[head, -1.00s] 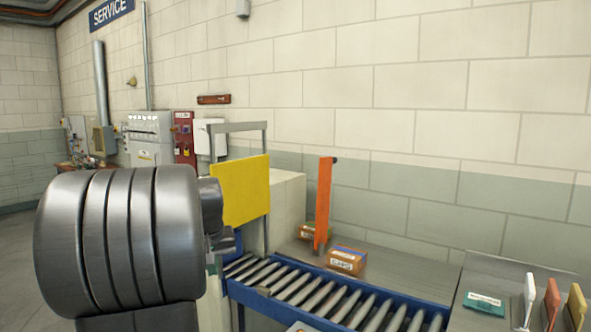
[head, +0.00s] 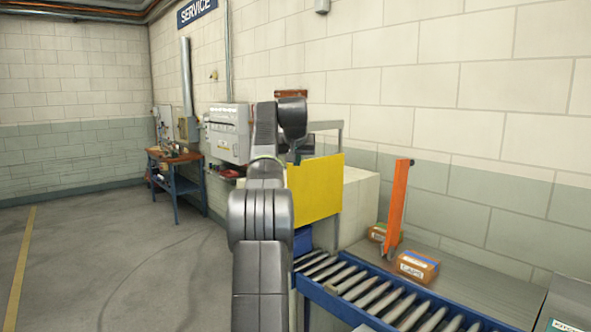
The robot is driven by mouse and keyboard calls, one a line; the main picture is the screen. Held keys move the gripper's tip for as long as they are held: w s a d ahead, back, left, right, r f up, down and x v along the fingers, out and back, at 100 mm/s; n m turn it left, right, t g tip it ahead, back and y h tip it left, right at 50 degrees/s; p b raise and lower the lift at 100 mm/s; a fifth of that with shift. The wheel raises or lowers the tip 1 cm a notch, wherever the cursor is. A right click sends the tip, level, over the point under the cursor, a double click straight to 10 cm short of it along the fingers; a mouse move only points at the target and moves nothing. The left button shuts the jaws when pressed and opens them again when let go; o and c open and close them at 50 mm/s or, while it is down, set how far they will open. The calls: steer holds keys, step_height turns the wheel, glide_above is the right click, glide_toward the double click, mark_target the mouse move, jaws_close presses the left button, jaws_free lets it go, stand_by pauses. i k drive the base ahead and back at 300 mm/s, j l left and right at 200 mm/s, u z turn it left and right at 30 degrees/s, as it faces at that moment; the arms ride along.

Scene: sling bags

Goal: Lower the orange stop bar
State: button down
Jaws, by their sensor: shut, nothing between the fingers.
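The orange stop bar (head: 397,205) stands nearly upright, leaning slightly right at its top, beside the far side of the roller conveyor (head: 362,297). A small dark knob shows at its top, and its foot is by the conveyor's edge. My gripper (head: 297,156) is at the end of my raised arm, left of the bar and well apart from it, in front of the yellow panel. It is small, dark and partly hidden by my wrist; it is shut and empty.
A yellow panel (head: 326,188) in a grey frame stands at the conveyor's left end, between my arm and the bar. Two small boxes (head: 416,266) (head: 378,233) lie near the bar's foot. A workbench (head: 175,167) stands at the back left. The floor at left is clear.

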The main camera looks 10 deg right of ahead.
mark_target(401, 165)
steer(key=z, duration=0.5)
steer(key=i+j+z, duration=0.2)
steer(key=i+z, duration=0.15)
steer(key=i, duration=0.15)
steer(key=i+j+z, duration=0.7)
steer(key=i+j, duration=0.8)
steer(key=j, duration=0.25)
